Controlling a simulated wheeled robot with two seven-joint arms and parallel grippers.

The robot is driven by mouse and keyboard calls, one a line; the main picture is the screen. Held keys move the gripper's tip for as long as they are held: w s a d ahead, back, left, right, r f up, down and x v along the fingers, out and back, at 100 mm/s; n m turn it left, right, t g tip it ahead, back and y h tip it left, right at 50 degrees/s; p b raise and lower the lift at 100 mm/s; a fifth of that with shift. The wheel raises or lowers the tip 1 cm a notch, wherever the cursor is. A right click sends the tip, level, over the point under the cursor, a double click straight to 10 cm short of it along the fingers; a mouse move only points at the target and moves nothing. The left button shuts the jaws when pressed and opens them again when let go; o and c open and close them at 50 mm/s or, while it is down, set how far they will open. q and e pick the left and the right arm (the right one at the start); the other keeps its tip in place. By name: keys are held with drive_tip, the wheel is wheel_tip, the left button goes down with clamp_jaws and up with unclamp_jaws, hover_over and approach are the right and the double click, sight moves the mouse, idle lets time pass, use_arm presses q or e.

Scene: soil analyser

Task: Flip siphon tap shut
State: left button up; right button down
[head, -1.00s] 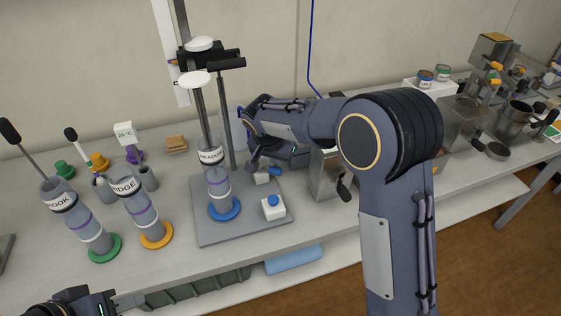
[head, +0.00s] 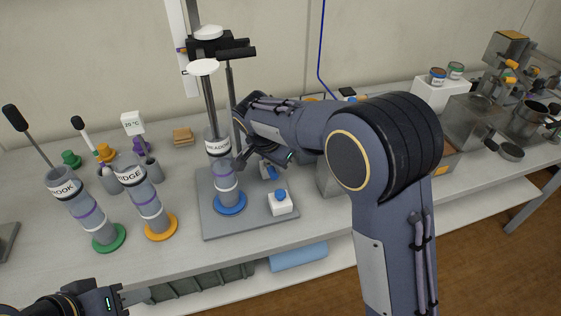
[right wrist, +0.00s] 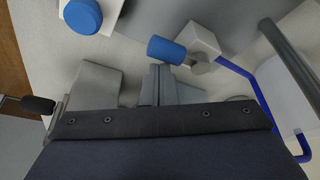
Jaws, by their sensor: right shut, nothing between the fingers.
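The siphon tap is a small white block (right wrist: 203,40) with a blue cylindrical handle (right wrist: 166,51) sticking out to the left in the right wrist view. A blue tube (right wrist: 236,68) runs off to the right of the block. In the head view the blue handle (head: 270,172) shows low behind the grey plate's tall cylinder, partly hidden by my right gripper (head: 241,163). In the right wrist view my right gripper (right wrist: 158,86) is shut and empty, with its fingertips just below the handle; contact cannot be told. My left gripper (head: 132,296) is at the bottom left, away from the tap.
A white box with a blue button (head: 281,203) sits on the grey base plate (head: 240,226). The labelled cylinder (head: 223,177) stands left of the tap. Two more cylinders (head: 85,212) (head: 142,197) stand further left. A metal post (right wrist: 288,55) is near the tap.

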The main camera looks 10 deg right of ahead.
drive_tip(key=shift+s+a, duration=0.1)
drive_tip(key=shift+a, duration=0.1)
idle(0.6)
use_arm(q)
drive_tip(key=shift+s+r+p, duration=0.35)
drive_tip(key=shift+r+p, duration=0.5)
use_arm(e)
wheel_tip(320, 180, up, 10)
drive_tip(key=shift+d, duration=0.3)
drive_tip(key=shift+r, duration=0.1)
